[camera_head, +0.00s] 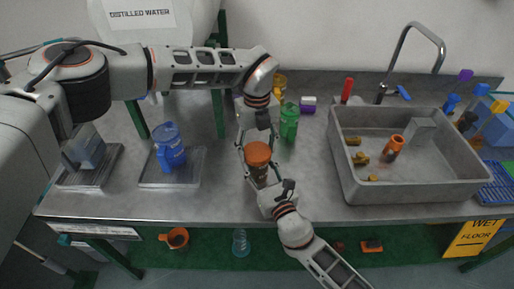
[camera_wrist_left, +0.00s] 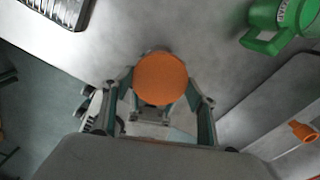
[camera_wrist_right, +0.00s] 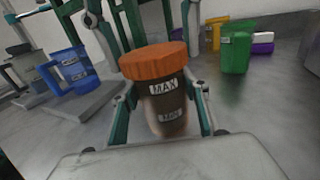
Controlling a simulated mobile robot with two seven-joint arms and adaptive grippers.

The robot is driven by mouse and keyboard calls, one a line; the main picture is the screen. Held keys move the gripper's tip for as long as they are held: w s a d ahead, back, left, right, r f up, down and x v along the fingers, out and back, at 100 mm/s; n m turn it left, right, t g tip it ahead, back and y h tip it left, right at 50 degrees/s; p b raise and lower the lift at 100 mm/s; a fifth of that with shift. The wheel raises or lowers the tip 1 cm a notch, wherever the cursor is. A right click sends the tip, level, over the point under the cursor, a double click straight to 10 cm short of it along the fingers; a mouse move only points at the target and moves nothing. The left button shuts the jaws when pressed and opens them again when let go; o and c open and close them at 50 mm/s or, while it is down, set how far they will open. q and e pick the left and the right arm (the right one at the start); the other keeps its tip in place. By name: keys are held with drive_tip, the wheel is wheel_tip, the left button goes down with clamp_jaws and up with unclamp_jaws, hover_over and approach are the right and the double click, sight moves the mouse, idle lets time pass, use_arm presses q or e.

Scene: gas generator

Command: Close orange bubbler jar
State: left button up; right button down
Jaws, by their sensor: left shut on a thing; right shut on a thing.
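The orange bubbler jar (camera_wrist_right: 166,108) stands upright near the front middle of the counter, with a dark translucent body and MAX and MIN labels. Its orange lid (camera_head: 258,153) sits on top and looks level; I cannot tell if it is fully tight. My left gripper (camera_wrist_left: 161,88) comes from above and is shut on the lid. My right gripper (camera_wrist_right: 163,100) comes from the front and is shut on the jar body. The lid also shows from above in the left wrist view (camera_wrist_left: 160,78).
A green jug (camera_head: 289,121) stands just behind and right of the jar. A blue jug (camera_head: 169,146) stands on a plate at left. A grey sink (camera_head: 345,180) with an orange item (camera_head: 393,148) and small brass parts is at right. Counter is clear around the jar's left.

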use_arm(q)
drive_tip(key=m, duration=1.4)
drive_tip(key=shift+m, duration=0.3)
drive_tip(key=o, duration=1.3)
wheel_tip(320, 180, up, 12)
